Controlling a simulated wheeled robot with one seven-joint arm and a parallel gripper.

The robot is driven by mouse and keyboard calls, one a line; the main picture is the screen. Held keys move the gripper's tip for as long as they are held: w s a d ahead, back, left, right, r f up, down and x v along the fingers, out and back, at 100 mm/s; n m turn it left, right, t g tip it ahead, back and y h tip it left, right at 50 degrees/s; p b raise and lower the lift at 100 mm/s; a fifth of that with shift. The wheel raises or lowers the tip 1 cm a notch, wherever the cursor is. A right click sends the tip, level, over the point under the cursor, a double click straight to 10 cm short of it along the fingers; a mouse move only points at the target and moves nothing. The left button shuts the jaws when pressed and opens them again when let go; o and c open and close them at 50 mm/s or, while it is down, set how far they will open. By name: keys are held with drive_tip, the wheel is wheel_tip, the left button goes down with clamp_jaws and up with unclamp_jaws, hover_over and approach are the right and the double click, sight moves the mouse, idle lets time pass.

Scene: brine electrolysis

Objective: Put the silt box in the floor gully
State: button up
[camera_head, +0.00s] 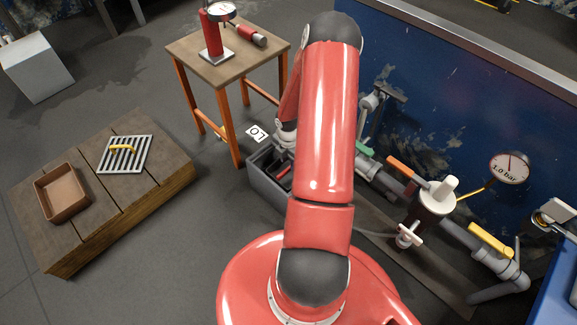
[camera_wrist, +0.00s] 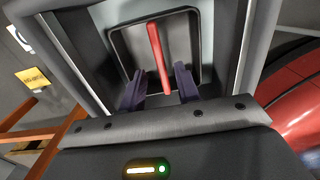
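The floor gully (camera_head: 262,186) is a grey open-topped trough beside the blue wall, partly hidden behind my arm. It also fills much of the wrist view, where its grey wall (camera_wrist: 72,58) surrounds a grey square box with a red bar handle, seemingly the silt box (camera_wrist: 186,45). The box appears to be inside the gully; I cannot tell whether it is fully seated. My gripper (camera_wrist: 160,82) is over the gully. Its two dark fingers stand apart on either side of the red handle, with gaps visible. In the head view the fingers are hidden.
A wooden platform (camera_head: 125,200) at left holds a brown open box (camera_head: 62,192) and a slotted grate (camera_head: 125,154) with a yellow handle. A small table (camera_head: 188,47) with a red gauge device stands behind the gully. Pipes and valves (camera_head: 437,200) run along the right.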

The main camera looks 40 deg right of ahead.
sight(289, 167)
wheel_tip(289, 167, up, 5)
drive_tip(key=shift+r+p, duration=0.15)
drive_tip(key=shift+p, duration=0.35)
drive_tip(key=a+r+m+h, duration=0.1)
drive_tip(key=a+r+m, duration=0.2)
drive_tip(key=r, duration=0.5)
drive_tip(key=a+r+m+t+h, duration=0.15)
drive_tip(key=a+r, duration=0.25)
drive_tip(key=r, duration=0.4)
drive_tip(key=a+r+m, duration=0.3)
drive_tip(key=r+m, duration=0.1)
drive_tip(key=r, duration=0.4)
drive_tip(key=s+a+r+m+t+y, duration=0.2)
drive_tip(key=s+a+r+m+t, duration=0.2)
drive_tip(key=s+a+r+m, duration=0.6)
drive_tip(key=s+a+r, duration=0.4)
drive_tip(key=s+a, duration=0.1)
drive_tip(key=a, duration=0.1)
drive_tip(key=shift+a+r+y, duration=0.1)
drive_tip(key=shift+y, duration=0.15)
wheel_tip(289, 167, up, 7)
drive_tip(key=p, duration=0.7)
